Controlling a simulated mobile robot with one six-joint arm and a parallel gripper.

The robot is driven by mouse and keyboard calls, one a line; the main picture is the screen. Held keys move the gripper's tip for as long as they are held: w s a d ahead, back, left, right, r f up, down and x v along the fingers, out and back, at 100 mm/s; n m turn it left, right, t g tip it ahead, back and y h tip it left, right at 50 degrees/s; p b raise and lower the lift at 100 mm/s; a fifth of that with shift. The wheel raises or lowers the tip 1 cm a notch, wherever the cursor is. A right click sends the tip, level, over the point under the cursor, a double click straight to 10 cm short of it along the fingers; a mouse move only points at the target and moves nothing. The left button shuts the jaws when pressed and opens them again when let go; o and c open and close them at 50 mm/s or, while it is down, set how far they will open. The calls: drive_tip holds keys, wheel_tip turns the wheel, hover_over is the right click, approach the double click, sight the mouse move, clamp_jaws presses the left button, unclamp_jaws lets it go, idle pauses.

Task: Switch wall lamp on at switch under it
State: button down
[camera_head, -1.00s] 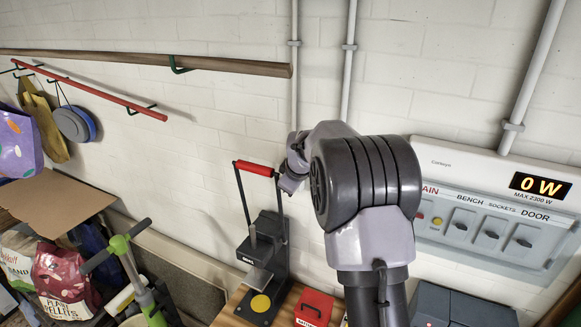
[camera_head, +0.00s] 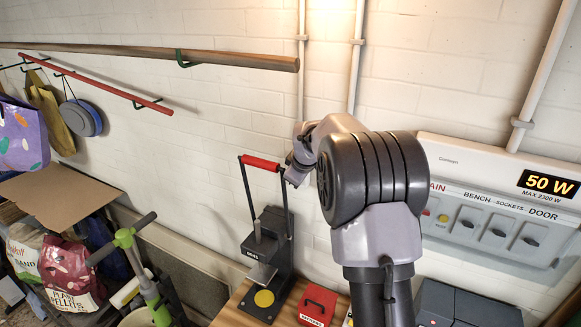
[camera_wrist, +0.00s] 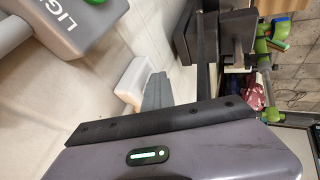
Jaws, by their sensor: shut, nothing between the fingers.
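A grey switch box marked "LIGH…" (camera_wrist: 70,32) shows at the upper left of the wrist view, cut off by the frame. The wall lamp itself is out of view, but warm light falls on the wall at the top of the head view.
A power panel (camera_head: 455,155) on the right wall reads 50 W. A black press with a red handle (camera_head: 263,163) stands on the wooden bench (camera_head: 238,300), beside a red box (camera_head: 317,304). Pipes (camera_head: 354,60) run up the wall. A wooden pole (camera_head: 130,54) hangs at left.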

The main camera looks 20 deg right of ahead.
drive_tip(key=shift+w+d+r, duration=0.1)
drive_tip(key=shift+w+r, duration=0.1)
drive_tip(key=shift+r, duration=0.4)
drive_tip(key=b+v, duration=0.1)
drive_tip(key=v, duration=1.5)
drive_tip(key=shift+s+a, duration=0.3)
drive_tip(key=shift+s, duration=0.25)
